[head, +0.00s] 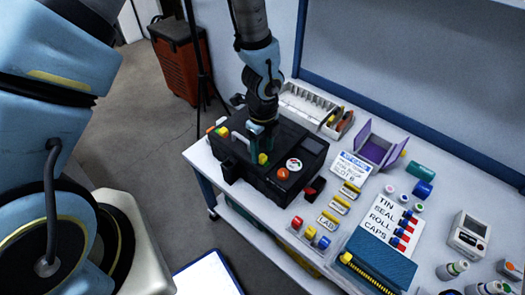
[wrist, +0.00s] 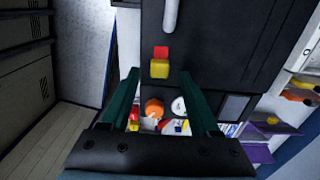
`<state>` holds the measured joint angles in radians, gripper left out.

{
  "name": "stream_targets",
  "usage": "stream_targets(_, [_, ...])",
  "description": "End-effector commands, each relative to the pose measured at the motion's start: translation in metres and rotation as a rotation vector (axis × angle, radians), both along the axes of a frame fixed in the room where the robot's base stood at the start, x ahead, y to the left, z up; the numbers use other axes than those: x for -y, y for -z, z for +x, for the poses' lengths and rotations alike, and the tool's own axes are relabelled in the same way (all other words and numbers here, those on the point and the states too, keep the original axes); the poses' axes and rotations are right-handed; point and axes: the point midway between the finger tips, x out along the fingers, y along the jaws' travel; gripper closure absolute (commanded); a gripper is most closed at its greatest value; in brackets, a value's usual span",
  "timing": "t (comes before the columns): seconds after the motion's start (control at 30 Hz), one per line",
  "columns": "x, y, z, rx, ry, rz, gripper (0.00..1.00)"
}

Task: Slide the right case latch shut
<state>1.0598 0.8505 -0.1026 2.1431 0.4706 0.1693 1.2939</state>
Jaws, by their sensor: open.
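The black case (head: 275,182) stands on the white table. Its right latch has a yellow tab (head: 262,159), which sits below my gripper (head: 262,143). In the wrist view the yellow tab (wrist: 159,69) has a red part (wrist: 161,52) beside it and lies in line with the gap between my teal fingertips (wrist: 158,76). My gripper is open and points down; I cannot tell whether a finger touches the tab. The left latch (head: 222,131) is at the case's far left, beyond the grey handle (head: 240,140), which also shows in the wrist view (wrist: 170,15).
An orange knob (head: 283,174) and a round white dial (head: 294,164) are on the case close to my gripper. A white bin (head: 305,103) stands behind. Labels, a purple holder (head: 372,152) and a blue box (head: 378,262) crowd the table to the right.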

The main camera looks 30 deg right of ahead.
Motion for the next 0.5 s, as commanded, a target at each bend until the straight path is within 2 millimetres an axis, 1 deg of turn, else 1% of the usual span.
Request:
stream_targets(0.1, [0.000, 0.011, -0.001, -0.001, 0.001, 0.001, 0.38])
stream_targets(0.2, [0.000, 0.016, 0.000, 0.000, 0.000, 0.001, 0.38])
stream_targets(0.5, [0.000, 0.019, 0.000, 0.000, -0.001, -0.001, 0.38])
